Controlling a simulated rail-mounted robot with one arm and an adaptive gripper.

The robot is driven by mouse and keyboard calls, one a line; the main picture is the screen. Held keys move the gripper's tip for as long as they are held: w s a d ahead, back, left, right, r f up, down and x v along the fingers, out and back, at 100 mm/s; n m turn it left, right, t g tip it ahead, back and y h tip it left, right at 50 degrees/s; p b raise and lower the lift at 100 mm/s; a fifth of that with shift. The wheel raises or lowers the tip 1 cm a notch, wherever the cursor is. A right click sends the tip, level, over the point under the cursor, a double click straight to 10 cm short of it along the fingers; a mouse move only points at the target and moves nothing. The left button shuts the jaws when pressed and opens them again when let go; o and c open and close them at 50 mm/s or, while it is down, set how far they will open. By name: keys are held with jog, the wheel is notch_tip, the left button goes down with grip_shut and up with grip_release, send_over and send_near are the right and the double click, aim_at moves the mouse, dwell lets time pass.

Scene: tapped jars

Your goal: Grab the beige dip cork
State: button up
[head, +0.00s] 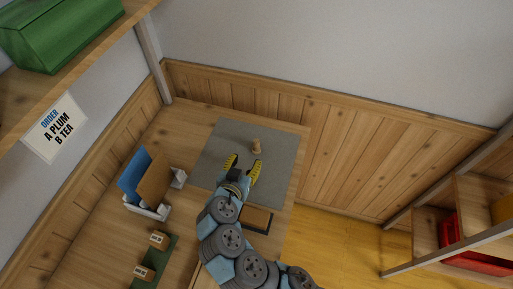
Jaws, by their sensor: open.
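The beige dip cork (256,146) stands on the grey mat (222,143) toward its far right part. It looks small and tapered, with a narrower top. My gripper (243,166) is open, with yellow fingers spread apart, and sits just in front of the cork. The cork is beyond the fingertips, nearer the right finger. I cannot tell whether the right fingertip touches it. Nothing shows between the fingers.
A white holder (147,210) with blue and brown boards stands left of the mat. Two small labelled blocks sit on a green strip (169,249) at the front. A dark-edged wooden tray (257,218) lies beside my arm. Wood-panelled walls border the table behind.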

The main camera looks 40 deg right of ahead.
aim_at(256, 141)
jog(key=shift+b+x, duration=1)
jog(key=shift+x, duration=5.55)
jog(key=c, duration=1)
